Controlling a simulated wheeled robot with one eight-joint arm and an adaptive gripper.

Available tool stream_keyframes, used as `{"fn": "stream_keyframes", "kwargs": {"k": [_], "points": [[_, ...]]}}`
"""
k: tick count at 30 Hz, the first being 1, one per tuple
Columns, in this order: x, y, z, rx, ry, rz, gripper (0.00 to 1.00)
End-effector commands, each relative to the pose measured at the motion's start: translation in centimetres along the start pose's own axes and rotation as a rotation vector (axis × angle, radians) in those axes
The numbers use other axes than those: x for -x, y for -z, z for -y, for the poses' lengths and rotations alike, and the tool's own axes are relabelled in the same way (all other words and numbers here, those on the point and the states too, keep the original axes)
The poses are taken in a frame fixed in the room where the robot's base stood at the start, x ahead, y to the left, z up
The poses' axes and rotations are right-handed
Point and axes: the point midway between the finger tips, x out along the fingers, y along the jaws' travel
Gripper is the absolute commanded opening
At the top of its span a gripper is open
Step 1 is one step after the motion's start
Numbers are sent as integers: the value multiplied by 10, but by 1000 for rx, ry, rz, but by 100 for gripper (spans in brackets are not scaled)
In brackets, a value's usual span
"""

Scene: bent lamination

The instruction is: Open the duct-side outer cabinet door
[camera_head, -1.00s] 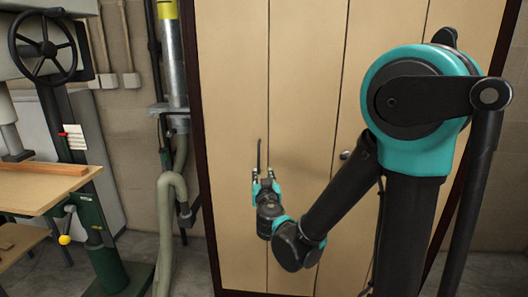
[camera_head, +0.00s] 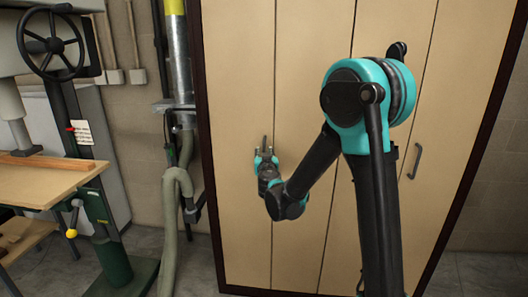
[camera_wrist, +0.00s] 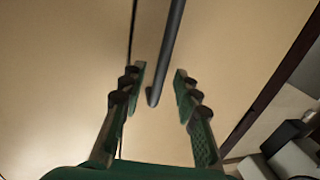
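The tall light-wood cabinet has several narrow door panels. The outer door (camera_head: 234,90) on the duct side is at the left and looks closed, flush with its neighbour. Its dark vertical bar handle (camera_head: 265,141) shows just above my gripper (camera_head: 265,154), near the door's right edge; the handle's lower part is hidden. In the wrist view the handle (camera_wrist: 170,45) runs down between the two spread fingers of my gripper (camera_wrist: 159,70), with a gap on each side. I cannot tell how deep the fingers reach around it. The door surface (camera_wrist: 225,50) fills much of that view.
A grey duct (camera_head: 181,70) with a thick hose (camera_head: 171,215) stands left of the cabinet. A green machine with a wooden table (camera_head: 45,183) is at far left. Another handle (camera_head: 415,161) is on the right door. Some floor shows between machine and cabinet.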

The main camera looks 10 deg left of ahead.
Motion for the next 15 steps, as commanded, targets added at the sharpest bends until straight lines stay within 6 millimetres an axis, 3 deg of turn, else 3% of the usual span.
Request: {"fn": "stream_keyframes", "kwargs": {"k": [6, 15], "points": [[-15, 0, 0, 0, 0, 0, 31], [-16, 0, 0, 0, 0, 0, 29]]}}
